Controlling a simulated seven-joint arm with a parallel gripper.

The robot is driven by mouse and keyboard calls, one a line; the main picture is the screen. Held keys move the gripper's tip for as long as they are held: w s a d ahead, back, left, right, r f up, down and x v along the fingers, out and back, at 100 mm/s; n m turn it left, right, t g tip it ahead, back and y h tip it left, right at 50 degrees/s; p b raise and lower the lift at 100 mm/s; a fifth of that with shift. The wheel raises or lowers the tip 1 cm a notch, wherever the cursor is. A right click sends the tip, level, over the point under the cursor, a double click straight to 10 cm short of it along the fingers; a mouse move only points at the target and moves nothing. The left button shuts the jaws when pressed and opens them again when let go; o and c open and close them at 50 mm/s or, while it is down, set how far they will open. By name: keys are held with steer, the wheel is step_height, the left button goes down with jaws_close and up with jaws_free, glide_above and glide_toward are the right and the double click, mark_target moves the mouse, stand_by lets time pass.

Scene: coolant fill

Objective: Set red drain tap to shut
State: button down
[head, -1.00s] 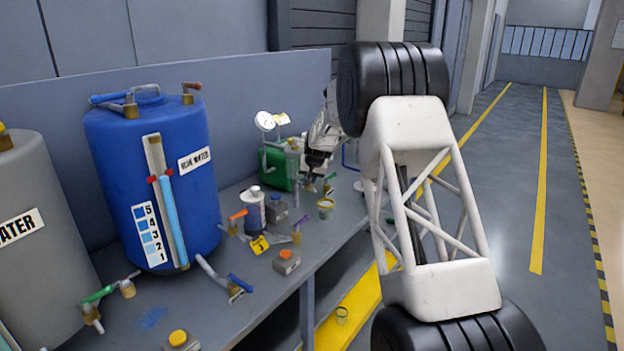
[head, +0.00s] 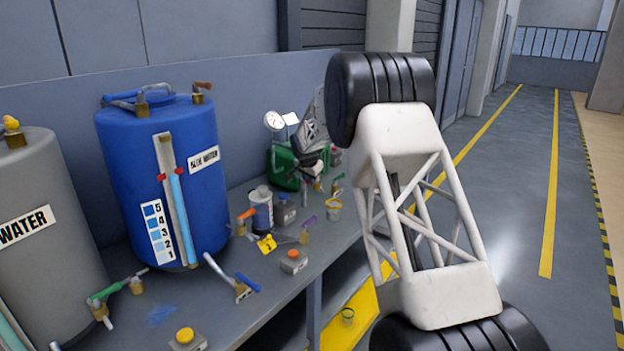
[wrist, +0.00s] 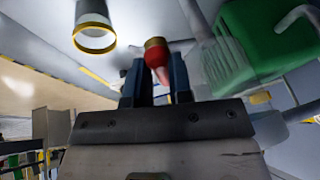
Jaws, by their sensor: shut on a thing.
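In the wrist view, my gripper (wrist: 157,70) has its two dark fingers on either side of a red tapered piece with a brass-coloured end, which looks like the red drain tap (wrist: 156,54). The fingers are closed on it. Which way the tap is turned cannot be told. In the head view, my gripper (head: 318,166) is at the far part of the bench, just right of the green container (head: 283,168). The red tap cannot be made out there; my gripper and the clutter hide that spot.
The green container also fills the upper right of the wrist view (wrist: 255,45). A yellow-rimmed cylinder (wrist: 94,32) is at its upper left.

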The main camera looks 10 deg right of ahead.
steer(key=shift+w+a+m, duration=0.15)
steer(key=shift+w+m, duration=0.05)
steer(key=shift+m, duration=0.3)
steer(key=c, duration=1)
jaws_free()
steer(key=shift+c, duration=0.2)
steer(key=v, duration=0.8)
steer(key=shift+a, duration=0.15)
